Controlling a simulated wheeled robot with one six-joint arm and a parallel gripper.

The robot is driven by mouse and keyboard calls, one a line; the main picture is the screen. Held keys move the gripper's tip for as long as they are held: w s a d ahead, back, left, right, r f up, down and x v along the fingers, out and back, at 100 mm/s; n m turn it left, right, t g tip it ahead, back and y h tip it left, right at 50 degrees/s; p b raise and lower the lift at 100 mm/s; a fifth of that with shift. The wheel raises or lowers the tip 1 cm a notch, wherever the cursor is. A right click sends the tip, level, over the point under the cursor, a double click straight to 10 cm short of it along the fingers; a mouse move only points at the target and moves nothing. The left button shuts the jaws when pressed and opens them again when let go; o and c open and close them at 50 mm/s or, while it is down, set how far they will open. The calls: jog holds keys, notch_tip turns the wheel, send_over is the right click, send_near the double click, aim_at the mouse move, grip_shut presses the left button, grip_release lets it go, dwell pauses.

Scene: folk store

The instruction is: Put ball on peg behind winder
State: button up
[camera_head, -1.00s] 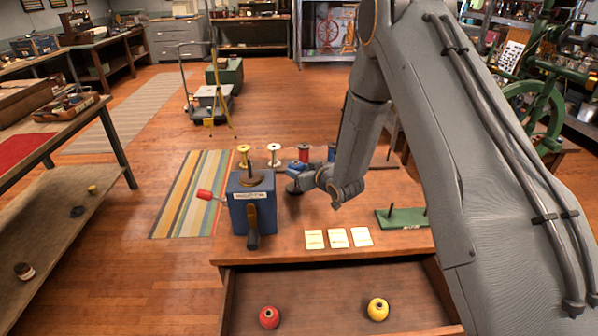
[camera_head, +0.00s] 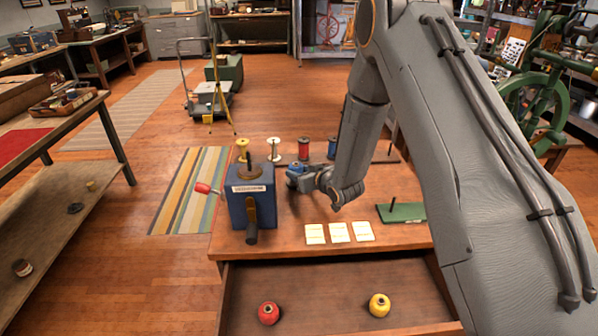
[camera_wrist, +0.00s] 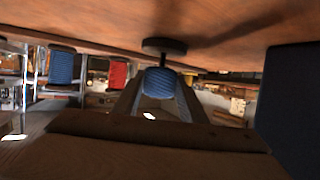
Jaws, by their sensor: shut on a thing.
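My gripper (camera_head: 296,178) is shut on a small blue ridged ball (camera_wrist: 160,82), seen between the fingers in the wrist view, which looks upside down. A dark round disc with a short stem (camera_wrist: 165,45) lies in line with the ball at the tabletop side. I cannot tell whether ball and disc touch, and no peg shows through the ball. The winder (camera_head: 252,205) is a blue box with a red-handled crank, just left of my gripper on the table. Its dark side shows at the right of the wrist view (camera_wrist: 290,100).
A rack (camera_head: 383,156) with yellow, white, red and blue spools stands along the table's back edge. Pale cards (camera_head: 339,232) and a green pegged stand (camera_head: 404,212) lie in front and right. The open drawer (camera_head: 325,290) holds a red ball (camera_head: 268,313) and a yellow ball (camera_head: 379,305).

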jog(key=shift+f+b, duration=0.55)
jog(key=shift+f, duration=0.4)
jog(key=o, duration=1.1)
jog(key=shift+b+v, duration=0.8)
jog(key=shift+v, duration=3.1)
